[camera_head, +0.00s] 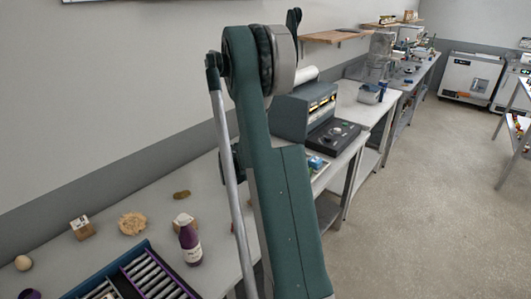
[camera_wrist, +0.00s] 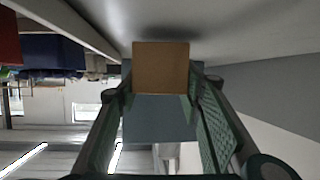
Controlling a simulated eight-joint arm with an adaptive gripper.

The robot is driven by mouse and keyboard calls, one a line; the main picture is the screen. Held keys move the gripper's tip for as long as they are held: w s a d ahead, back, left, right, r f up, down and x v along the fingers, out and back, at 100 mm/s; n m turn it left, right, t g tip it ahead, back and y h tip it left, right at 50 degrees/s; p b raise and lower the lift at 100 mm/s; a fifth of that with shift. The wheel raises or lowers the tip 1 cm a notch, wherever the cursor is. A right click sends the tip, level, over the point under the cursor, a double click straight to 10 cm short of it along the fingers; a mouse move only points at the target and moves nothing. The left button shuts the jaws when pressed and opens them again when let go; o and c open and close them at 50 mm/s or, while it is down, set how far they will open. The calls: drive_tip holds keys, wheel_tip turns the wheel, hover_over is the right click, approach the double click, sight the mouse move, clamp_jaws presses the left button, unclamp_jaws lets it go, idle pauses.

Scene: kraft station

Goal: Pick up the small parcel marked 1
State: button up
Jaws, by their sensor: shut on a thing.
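My gripper (camera_wrist: 160,98) is in the wrist view, its two green fingers closed on the sides of a small brown parcel (camera_wrist: 161,66). The parcel's plain brown face is toward the camera, and no number shows on it. In the head view my gripper and the held parcel do not show; my arm fills the middle. A small brown parcel with a white, dark-marked label (camera_head: 82,227) stands on the table at the left. Another small brown block with a white top (camera_head: 183,220) stands behind a purple bottle. I cannot read any mark.
The purple bottle (camera_head: 189,244) stands near a roller tray (camera_head: 143,255) at the table front. A tan rough lump (camera_head: 132,223) and a pale ball (camera_head: 23,262) lie further left. A grey machine (camera_head: 305,108) stands beyond my arm. Open floor (camera_head: 430,190) is at the right.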

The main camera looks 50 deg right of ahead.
wheel_tip(320, 180, up, 8)
drive_tip(key=shift+r+p, duration=0.25)
drive_tip(key=shift+p, duration=0.6)
